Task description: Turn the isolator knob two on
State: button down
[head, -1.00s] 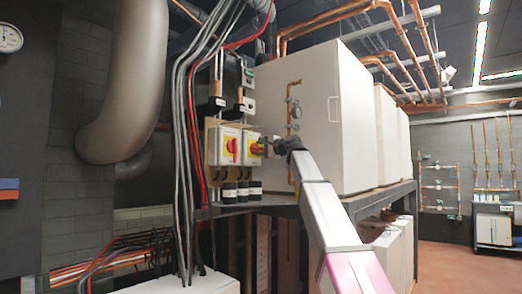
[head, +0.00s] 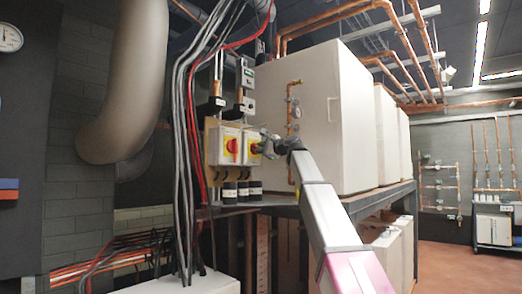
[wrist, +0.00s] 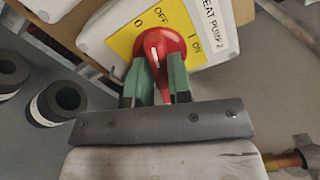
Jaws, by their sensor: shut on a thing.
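The isolator for heat pump 2 is the right one of two white boxes with yellow plates. Its red knob (head: 254,149) shows in the head view, and also large in the wrist view (wrist: 160,45) on a yellow plate marked "0", "OFF" and "I ON". The label beside it reads "HEAT PUMP 2" (wrist: 208,22). My gripper (wrist: 157,82) has its green fingers on both sides of the red knob and is shut on it. In the head view my gripper (head: 264,146) reaches the knob from the right. The knob's exact pointing is hard to read.
The other isolator (head: 229,147) stands close on the left, with black and red cables (head: 190,120) beyond it. Black pipe collars (wrist: 62,100) lie below the boxes.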

jog(key=m, duration=1.3)
jog(key=shift+f+m, duration=0.1)
jog(key=shift+m, duration=0.2)
dwell(0.4)
jog(key=c, duration=1)
grip_release()
jog(key=shift+c, duration=0.2)
jog(key=v, duration=1.1)
